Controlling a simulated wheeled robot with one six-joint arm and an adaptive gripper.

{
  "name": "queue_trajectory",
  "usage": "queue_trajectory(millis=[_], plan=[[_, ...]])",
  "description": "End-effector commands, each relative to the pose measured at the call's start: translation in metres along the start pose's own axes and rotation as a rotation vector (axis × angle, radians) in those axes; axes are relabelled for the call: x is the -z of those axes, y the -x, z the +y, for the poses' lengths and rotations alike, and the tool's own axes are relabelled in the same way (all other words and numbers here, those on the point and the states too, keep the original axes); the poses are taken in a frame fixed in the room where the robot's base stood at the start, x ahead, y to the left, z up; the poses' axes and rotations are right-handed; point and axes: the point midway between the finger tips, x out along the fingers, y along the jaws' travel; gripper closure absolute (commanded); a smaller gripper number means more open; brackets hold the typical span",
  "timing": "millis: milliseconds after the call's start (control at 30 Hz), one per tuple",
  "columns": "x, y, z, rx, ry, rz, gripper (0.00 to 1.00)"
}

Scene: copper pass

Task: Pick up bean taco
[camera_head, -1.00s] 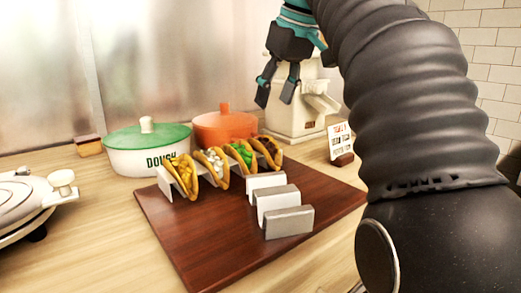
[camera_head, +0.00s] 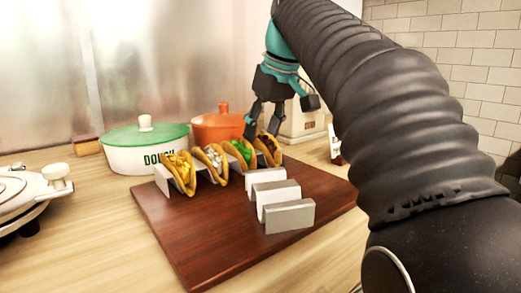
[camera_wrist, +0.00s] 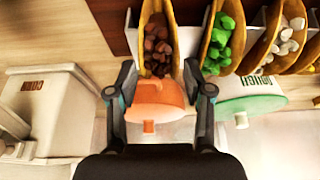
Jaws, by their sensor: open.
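The bean taco, a folded shell with brown beans (camera_head: 268,150), stands at the far right end of a row of tacos in a metal rack (camera_head: 162,178). In the wrist view the bean taco (camera_wrist: 158,45) lies just beyond and between my fingertips. My gripper (camera_head: 263,130) is open and empty, pointing down close above and behind the bean taco. In the wrist view my gripper (camera_wrist: 160,82) has its two fingers apart, with the taco's near end in the gap. I cannot tell whether they touch.
A green-filled taco (camera_head: 242,152) stands beside the bean taco, with white-filled (camera_head: 212,162) and yellow-filled (camera_head: 181,172) tacos further left. An empty rack (camera_head: 290,217) shares the wooden board (camera_head: 200,235). Behind stand an orange pot (camera_head: 215,130) and a green-lidded dough pot (camera_head: 130,155).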

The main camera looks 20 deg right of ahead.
Motion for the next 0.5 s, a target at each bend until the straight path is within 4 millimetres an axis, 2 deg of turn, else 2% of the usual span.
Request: queue_trajectory(millis=[67, 200, 267, 500], plan=[[0.0, 0.0004, 0.0, 0.0, 0.0, 0.0, 0.49], [0.0, 0.0005, 0.0, 0.0, 0.0, 0.0, 0.84], [0.0, 0.0004, 0.0001, 0.0, 0.0, 0.0, 0.98], [0.0, 0.0007, 0.0001, 0.0, 0.0, 0.0, 0.98]])
